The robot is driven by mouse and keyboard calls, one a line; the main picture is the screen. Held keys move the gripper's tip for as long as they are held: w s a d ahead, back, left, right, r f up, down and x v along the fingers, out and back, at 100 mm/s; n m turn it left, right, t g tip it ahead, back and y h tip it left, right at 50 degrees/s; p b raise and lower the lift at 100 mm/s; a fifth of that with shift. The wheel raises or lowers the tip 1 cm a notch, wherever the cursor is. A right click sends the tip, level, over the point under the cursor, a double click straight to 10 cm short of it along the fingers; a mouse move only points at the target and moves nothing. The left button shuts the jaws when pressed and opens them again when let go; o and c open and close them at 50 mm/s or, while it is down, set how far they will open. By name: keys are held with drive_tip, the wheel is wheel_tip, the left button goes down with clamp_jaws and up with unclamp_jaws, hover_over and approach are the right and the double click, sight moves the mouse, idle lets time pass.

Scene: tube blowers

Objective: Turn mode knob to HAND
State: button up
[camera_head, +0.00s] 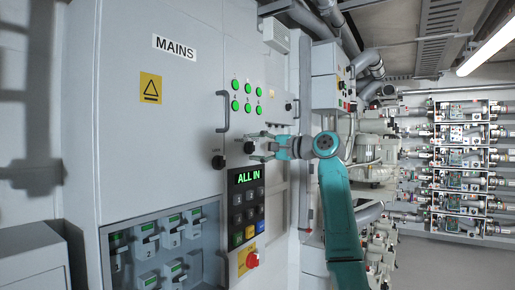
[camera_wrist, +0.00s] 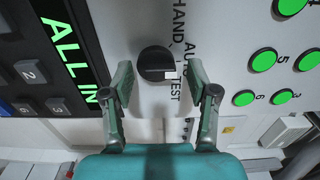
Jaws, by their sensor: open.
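The mode knob (camera_wrist: 157,62) is a round black knob on the grey panel, near the centre of the wrist view. A small white mark shows on its right side. The printed words HAND, AUTO and TEST run along its right, turned sideways; HAND is in the upper part and TEST in the lower. My gripper (camera_wrist: 160,72) is open, one finger on each side of the knob, with gaps between. Whether the fingertips reach knob depth is unclear. In the head view my gripper (camera_head: 263,148) is close to the panel, beside the black knob (camera_head: 248,147).
The lit ALL IN display (camera_head: 248,176) and a keypad (camera_head: 245,212) sit below the knob. Several green lamps (camera_head: 247,97) are above. Another black knob (camera_head: 218,162) and a door handle (camera_head: 223,111) are left. A red knob (camera_head: 252,260) is lower down.

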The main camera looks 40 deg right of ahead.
clamp_jaws()
drive_tip(key=n, duration=0.4)
drive_tip(key=shift+a+n, duration=0.15)
drive_tip(key=shift+n, duration=0.25)
drive_tip(key=n, duration=0.5)
drive_tip(key=shift+f, duration=0.1)
drive_tip(key=shift+a, duration=0.1)
idle(0.3)
